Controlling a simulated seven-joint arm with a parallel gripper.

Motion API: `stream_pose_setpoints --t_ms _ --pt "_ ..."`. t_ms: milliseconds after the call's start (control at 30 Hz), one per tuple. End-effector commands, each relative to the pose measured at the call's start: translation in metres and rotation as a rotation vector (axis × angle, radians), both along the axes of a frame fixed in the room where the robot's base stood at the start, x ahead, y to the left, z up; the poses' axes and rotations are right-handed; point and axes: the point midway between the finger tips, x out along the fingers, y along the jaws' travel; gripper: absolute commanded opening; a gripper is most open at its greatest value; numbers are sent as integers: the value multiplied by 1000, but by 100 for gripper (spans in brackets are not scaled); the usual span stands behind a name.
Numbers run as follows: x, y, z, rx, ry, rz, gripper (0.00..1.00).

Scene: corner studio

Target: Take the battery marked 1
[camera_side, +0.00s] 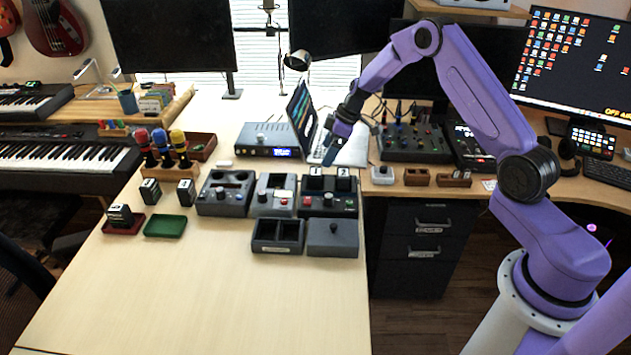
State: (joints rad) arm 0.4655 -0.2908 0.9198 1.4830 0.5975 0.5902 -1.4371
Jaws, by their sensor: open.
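Several dark batteries with white labelled tops are in view; the numbers are too small to read surely, so I cannot tell which is marked 1. One battery (150,191) and another battery (186,193) stand on the table at the left. A battery (120,215) sits on the red tray (124,229). Two white-topped blocks, a left one (315,181) and a right one (343,181), stand in the dark charger-like box (328,206). My gripper (330,157) is open, above and behind these two, near the laptop. Nothing shows between its fingers.
A green tray (165,226) looks empty. Grey boxes with knobs (224,205) (273,206), an open two-compartment bin (278,248) and a lidded box (332,249) stand close together. A laptop (303,117) stands behind. The front table is clear.

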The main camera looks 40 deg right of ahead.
Motion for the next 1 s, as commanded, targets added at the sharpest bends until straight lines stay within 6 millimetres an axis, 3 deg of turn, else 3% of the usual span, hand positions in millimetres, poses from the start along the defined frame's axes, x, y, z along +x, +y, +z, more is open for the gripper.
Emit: stream_pose_setpoints --t_ms 200,467,833,1000 --pt "9 10 -32 -1 1 2 94" --pt "14 14 -44 0 0 1 94" --pt "28 26 -83 0 1 -1 94" --pt "30 27 -88 0 0 -1 94"
